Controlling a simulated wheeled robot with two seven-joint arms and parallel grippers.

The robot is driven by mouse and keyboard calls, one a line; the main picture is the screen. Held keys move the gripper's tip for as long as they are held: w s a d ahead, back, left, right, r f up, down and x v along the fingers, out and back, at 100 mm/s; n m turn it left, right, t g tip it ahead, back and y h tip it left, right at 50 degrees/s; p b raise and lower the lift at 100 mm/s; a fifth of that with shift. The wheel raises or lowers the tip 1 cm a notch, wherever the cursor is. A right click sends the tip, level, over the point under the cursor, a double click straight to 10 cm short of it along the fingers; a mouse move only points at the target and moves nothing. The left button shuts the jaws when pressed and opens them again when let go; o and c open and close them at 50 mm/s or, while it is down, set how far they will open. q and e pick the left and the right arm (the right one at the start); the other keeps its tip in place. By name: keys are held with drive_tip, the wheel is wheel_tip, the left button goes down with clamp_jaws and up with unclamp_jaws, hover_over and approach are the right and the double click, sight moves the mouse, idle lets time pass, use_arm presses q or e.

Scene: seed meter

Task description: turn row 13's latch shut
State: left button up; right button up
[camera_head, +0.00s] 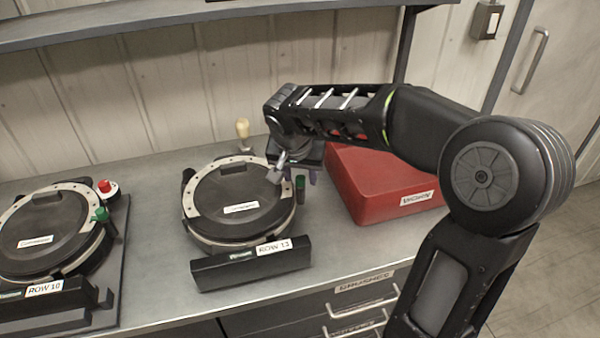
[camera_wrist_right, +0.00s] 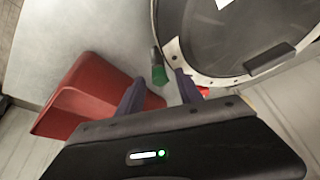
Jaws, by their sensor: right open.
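The row 13 seed meter (camera_head: 240,200) is a round black disc with a pale rim, behind a black bar labelled ROW 13 (camera_head: 285,246). A small red part (camera_wrist_right: 203,91) shows beside one finger. My left gripper is not in view.
The row 10 meter (camera_head: 45,235), with red and green knobs, is at left. A cream-topped knob (camera_head: 242,128) is behind. A shelf (camera_head: 180,15) crosses above. Bare bench (camera_head: 150,190) lies between the meters.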

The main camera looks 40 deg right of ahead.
clamp_jaws()
idle(0.3)
